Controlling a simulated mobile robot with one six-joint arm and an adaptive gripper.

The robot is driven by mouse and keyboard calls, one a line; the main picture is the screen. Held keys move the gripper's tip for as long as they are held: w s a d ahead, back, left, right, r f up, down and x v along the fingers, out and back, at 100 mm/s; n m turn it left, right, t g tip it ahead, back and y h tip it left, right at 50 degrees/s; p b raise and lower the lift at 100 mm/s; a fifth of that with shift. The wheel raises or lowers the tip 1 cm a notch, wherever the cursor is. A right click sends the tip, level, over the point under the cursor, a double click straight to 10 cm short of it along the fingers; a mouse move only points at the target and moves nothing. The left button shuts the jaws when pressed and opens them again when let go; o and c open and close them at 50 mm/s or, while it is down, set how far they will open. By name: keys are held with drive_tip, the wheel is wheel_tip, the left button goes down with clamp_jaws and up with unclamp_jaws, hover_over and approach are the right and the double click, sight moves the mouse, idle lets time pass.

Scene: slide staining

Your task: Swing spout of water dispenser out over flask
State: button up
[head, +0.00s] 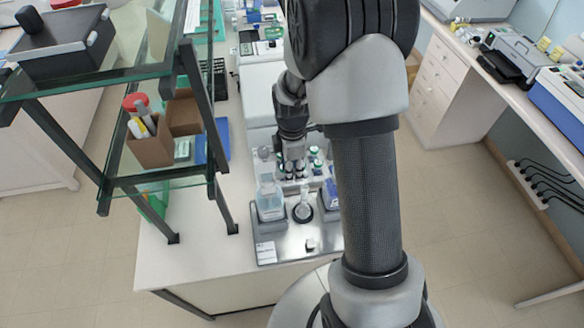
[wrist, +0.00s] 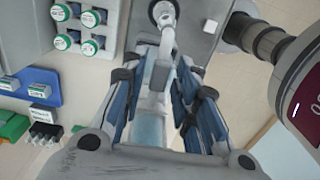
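The water dispenser (head: 270,200), a clear pale-blue bottle on a grey base, stands on the metal tray. The clear flask (head: 303,208) stands just right of it on a dark round ring. My gripper (head: 294,171) points down above the far side of these two. In the wrist view my gripper (wrist: 168,62) has its fingers apart. A pale narrow tube with a round end (wrist: 165,30) shows ahead of and between the fingertips; I cannot tell whether it is the spout or the flask neck. No firm contact shows. The spout is not clear in the head view.
Vials with green-and-white caps (wrist: 75,28) sit in a rack at the wrist view's upper left. A device with a dark red display (wrist: 303,95) is at its right. A glass shelf (head: 100,75) on dark legs stands left of the tray (head: 285,250).

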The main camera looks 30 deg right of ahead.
drive_tip(key=shift+o, duration=0.4)
wheel_tip(320, 180, up, 12)
idle(0.4)
drive_tip(key=shift+a, duration=0.1)
idle(0.3)
